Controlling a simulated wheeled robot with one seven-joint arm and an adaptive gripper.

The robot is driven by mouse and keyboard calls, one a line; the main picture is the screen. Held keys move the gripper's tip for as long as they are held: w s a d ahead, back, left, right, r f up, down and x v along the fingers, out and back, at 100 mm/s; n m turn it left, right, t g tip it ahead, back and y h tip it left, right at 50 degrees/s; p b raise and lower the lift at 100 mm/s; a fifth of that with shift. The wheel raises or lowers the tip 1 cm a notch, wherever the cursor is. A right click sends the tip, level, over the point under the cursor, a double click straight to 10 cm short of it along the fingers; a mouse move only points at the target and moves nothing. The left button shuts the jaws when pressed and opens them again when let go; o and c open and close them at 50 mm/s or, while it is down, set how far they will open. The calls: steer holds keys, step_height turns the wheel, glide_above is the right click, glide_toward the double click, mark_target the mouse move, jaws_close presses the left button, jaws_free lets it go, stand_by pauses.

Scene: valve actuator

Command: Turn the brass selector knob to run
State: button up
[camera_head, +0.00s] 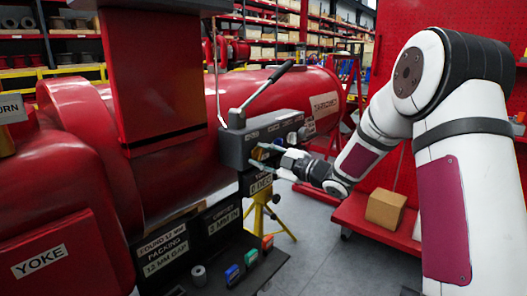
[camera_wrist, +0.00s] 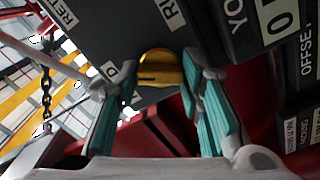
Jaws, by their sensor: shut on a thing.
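The brass selector knob (camera_wrist: 160,68) is a round yellow disc on the dark control box (camera_head: 235,150), with a dark line across its face in the wrist view. My gripper (camera_head: 262,155) reaches the box's front from the right. In the wrist view its teal-padded fingers (camera_wrist: 161,78) stand on either side of the knob and are shut on it. Partly cut labels, one starting "RU" (camera_wrist: 170,13) and one "RET" (camera_wrist: 62,10), sit near the knob.
A grey lever (camera_head: 268,90) rises from the top of the box. A large red cylinder (camera_head: 280,92) lies behind it. A black labelled panel (camera_head: 215,215) and small coloured parts (camera_head: 240,268) are below. A cardboard box (camera_head: 385,209) stands on a red shelf at right.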

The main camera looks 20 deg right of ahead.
steer(key=m+p, duration=0.4)
steer(key=m, duration=0.1)
steer(key=shift+m, duration=0.3)
steer(key=m+p, duration=0.3)
steer(key=m, duration=0.1)
steer(key=shift+m, duration=0.4)
steer(key=shift+f, duration=0.1)
steer(key=o, duration=1.2)
steer(key=shift+c, duration=0.2)
steer(key=v, duration=1.2)
